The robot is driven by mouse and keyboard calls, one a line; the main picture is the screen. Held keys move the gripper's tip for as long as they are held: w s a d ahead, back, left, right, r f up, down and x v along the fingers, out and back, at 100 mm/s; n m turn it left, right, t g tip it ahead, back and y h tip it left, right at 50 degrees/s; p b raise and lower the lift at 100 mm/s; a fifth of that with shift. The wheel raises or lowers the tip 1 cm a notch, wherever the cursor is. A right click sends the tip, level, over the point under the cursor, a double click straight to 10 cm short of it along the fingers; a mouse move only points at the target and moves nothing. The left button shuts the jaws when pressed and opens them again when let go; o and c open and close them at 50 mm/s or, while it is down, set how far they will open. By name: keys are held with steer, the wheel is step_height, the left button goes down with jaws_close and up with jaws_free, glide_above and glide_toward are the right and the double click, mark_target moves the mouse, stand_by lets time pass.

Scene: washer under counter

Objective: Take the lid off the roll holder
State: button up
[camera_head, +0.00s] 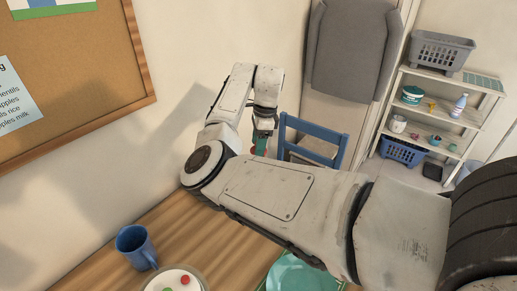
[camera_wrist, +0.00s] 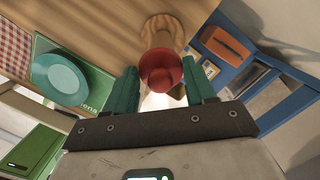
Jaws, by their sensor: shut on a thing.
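My gripper (camera_wrist: 161,88) has teal fingers, one on each side of a round, dark red lid (camera_wrist: 160,66). It is shut on the lid. A tan, wood-like piece, apparently the roll holder (camera_wrist: 165,28), shows just beyond the lid in the wrist view. I cannot tell whether the lid still touches it. In the head view my gripper (camera_head: 261,146) is at the far side of the table, with a small bit of red beside the teal fingers. The roll holder is hidden there behind my arm.
A blue chair (camera_head: 312,135) stands beyond the table.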

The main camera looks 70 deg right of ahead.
steer(key=c, duration=0.4)
